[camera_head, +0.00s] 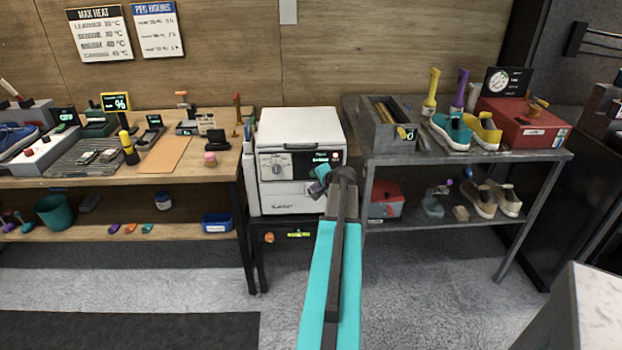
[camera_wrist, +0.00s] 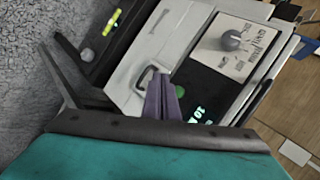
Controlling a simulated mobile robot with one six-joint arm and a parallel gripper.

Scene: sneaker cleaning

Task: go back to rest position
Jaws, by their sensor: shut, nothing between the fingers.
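My gripper (camera_head: 318,184) is at the end of my teal arm, in front of the white box-shaped machine (camera_head: 300,130) in the middle of the head view. In the wrist view the purple fingers (camera_wrist: 165,98) are together and hold nothing. Behind them the machine's front shows tilted, with a grey knob (camera_wrist: 232,40), a handle and a dark display with green digits. I cannot tell how far the fingers are from the machine's front.
A wooden workbench (camera_head: 214,168) with tools and a blue shoe stands left. A grey metal table (camera_head: 390,158) with shoes, a red box (camera_head: 525,128) and a grey bin (camera_head: 388,135) stands right. A pale block (camera_head: 590,300) is at lower right. Grey floor (camera_head: 440,300) is open in front.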

